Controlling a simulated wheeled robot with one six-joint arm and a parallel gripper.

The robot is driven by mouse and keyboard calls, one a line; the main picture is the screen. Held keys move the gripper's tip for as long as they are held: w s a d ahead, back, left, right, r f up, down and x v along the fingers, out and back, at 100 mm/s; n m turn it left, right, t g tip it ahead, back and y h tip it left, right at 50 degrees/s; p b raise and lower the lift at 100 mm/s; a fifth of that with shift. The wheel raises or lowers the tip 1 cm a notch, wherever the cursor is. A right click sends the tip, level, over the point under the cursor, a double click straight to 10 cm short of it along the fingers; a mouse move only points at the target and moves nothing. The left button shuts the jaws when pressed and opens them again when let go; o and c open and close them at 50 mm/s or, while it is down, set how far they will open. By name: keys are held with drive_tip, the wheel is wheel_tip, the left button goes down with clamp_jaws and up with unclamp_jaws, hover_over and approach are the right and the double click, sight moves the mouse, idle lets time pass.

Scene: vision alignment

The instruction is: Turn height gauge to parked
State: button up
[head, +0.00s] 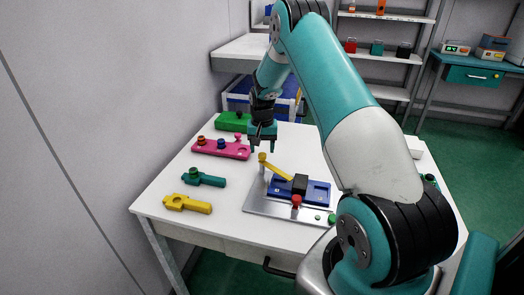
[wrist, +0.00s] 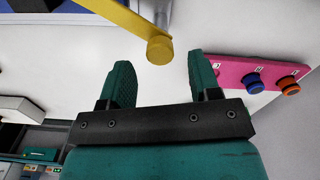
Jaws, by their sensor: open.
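A yellow lever (head: 276,168) with a round knob at its end reaches from a black block (head: 300,184) on a blue base (head: 318,192); it looks like the height gauge's arm. My gripper (head: 262,148) is above the knob end in the head view, fingers pointing down. In the wrist view my gripper (wrist: 158,78) is open and empty. The yellow lever (wrist: 125,22) enters from the top left there, and its knob end lies just beyond the fingertips, between their lines. Contact with the fingers is not visible. Any parked mark is too small to read.
A grey plate (head: 262,204) under the blue base carries a red knob (head: 296,200) and green buttons. A pink block (head: 220,149), a green block (head: 232,121), a teal piece (head: 204,178) and a yellow piece (head: 188,204) lie left on the white table (head: 232,222). My arm crosses the right side.

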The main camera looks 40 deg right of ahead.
drive_tip(key=shift+f, duration=1.35)
clamp_jaws()
drive_tip(key=shift+d, duration=0.1)
